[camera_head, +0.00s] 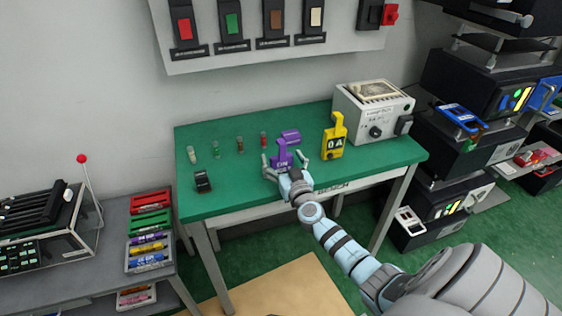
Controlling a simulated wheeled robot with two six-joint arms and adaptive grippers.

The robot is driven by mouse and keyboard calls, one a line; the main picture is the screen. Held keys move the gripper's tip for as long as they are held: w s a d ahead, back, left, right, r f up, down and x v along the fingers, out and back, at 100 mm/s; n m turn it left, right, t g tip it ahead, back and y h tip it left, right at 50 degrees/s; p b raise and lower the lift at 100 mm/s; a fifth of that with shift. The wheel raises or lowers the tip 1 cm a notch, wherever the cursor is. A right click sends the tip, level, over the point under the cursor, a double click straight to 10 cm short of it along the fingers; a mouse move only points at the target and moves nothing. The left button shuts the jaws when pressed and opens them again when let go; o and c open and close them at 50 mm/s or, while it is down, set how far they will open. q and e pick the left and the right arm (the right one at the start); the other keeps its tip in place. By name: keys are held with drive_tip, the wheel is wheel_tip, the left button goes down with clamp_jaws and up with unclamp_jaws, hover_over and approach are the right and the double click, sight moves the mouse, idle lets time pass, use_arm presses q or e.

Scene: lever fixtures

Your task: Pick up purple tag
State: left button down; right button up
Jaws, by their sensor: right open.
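The purple tag (282,152) stands upright on the green table (220,196), near its front edge. It has pale lettering on its lower part. My right gripper (285,160) reaches in from the lower right. It is open, with one finger to the left of the tag and one to the right. Gaps show beside the tag, and I cannot tell whether anything touches. The gripper's palm hides part of the tag's base. My left gripper is not in view.
Several small vials stand to the left, and a small black object (203,182) is at the left front. A grey meter box (372,112) fills the back right.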

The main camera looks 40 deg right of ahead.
drive_tip(key=shift+w+d+f, duration=0.15)
drive_tip(key=shift+w+f, duration=0.05)
drive_tip(key=shift+w, duration=0.35)
drive_tip(key=c, duration=1.2)
drive_tip(key=shift+r, duration=0.1)
drive_tip(key=shift+c, duration=0.2)
